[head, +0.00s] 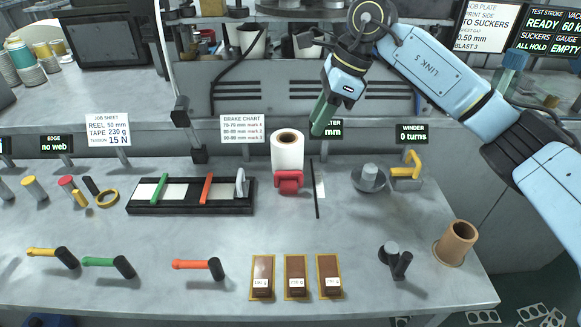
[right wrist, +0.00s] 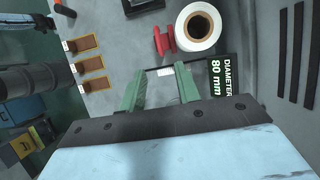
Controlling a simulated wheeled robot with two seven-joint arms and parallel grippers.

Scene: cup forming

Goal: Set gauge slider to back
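My right gripper (head: 321,117) hangs above the back of the bench, just right of a white roll (head: 287,151) and in front of the diameter display (head: 334,130). In the right wrist view its two green fingers (right wrist: 160,82) stand apart with nothing between them. A red block (head: 289,182), possibly the gauge slider, sits against the front of the roll; it also shows in the right wrist view (right wrist: 163,41). The display reads 80 mm in the right wrist view. My left gripper is not in view.
A black tray (head: 190,209) with green and red bars lies left of the roll. A grey spool (head: 368,178) and a yellow crank (head: 407,169) stand right. Three brown blocks (head: 295,278) lie in front. Several handled tools lie front left.

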